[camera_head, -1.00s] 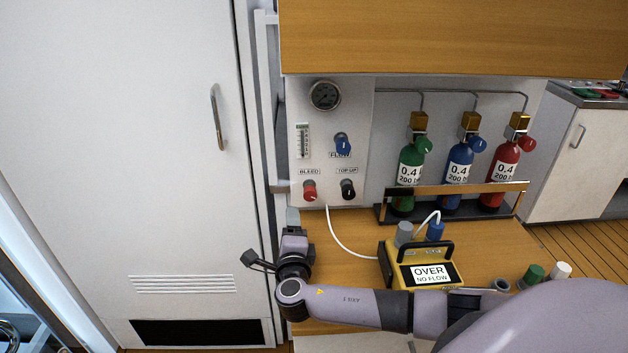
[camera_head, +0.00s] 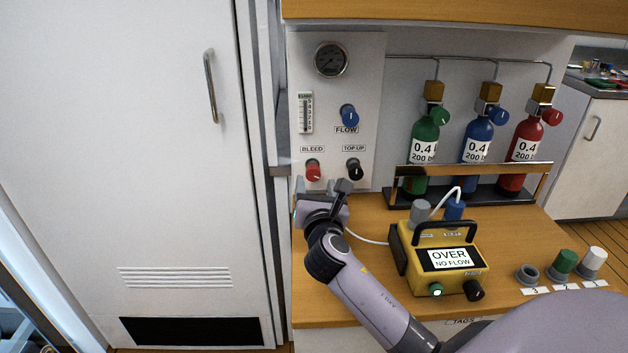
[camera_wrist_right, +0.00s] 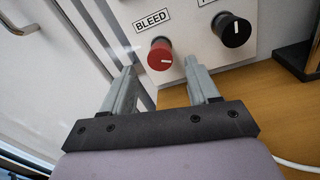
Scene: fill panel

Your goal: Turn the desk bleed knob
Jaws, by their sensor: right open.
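The red BLEED knob (camera_head: 313,170) sits at the lower left of the white panel (camera_head: 362,90), under its label. My right gripper (camera_head: 322,187) is just below and in front of it, pointing at the panel, open and empty. My left gripper is not in view.
The black TOP UP knob (camera_head: 354,169) is close on the right, and the blue FLOW knob (camera_head: 349,115) is above it. A yellow analyser (camera_head: 438,260) reading OVER, NO FLOW stands on the wooden desk (camera_head: 330,300). Gas bottles (camera_head: 477,145) stand behind a rail. A white door is at left.

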